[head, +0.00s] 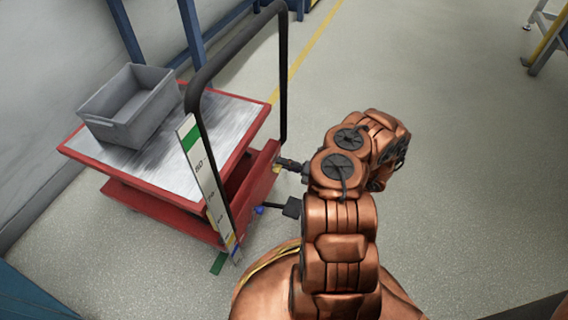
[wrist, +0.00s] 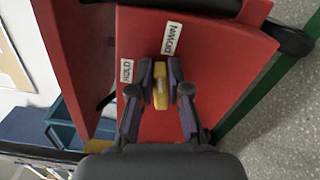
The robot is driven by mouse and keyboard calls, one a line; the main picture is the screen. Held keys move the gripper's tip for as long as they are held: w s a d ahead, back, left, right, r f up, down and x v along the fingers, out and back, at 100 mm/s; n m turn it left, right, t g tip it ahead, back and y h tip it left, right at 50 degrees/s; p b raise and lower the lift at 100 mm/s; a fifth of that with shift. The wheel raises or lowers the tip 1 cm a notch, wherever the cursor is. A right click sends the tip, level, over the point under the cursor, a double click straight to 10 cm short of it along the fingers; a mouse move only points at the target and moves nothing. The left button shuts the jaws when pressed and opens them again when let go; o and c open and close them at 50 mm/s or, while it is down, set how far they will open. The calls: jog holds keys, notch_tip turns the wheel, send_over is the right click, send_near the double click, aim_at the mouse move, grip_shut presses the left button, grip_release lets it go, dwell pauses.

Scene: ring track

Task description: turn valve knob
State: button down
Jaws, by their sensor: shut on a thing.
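The valve knob is a small yellow bar (wrist: 161,93) on the red end panel of a cart, seen in the wrist view. It stands roughly upright in that picture, leaning slightly. My gripper (wrist: 160,86) has one finger on each side of the knob and is shut on it. A white label reading HOLD (wrist: 127,72) is left of the knob, and a second white label (wrist: 172,38) is above it, its text turned and hard to read.
The red cart (head: 262,172) has a black push handle (head: 283,80) rising near my gripper. A grey bin (head: 130,107) stands on its top. The floor to the right is open.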

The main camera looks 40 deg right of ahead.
jog(key=shift+f+m, duration=0.2)
jog(key=shift+m, duration=0.6)
jog(key=c, duration=1.1)
grip_release()
jog(key=v, duration=1.2)
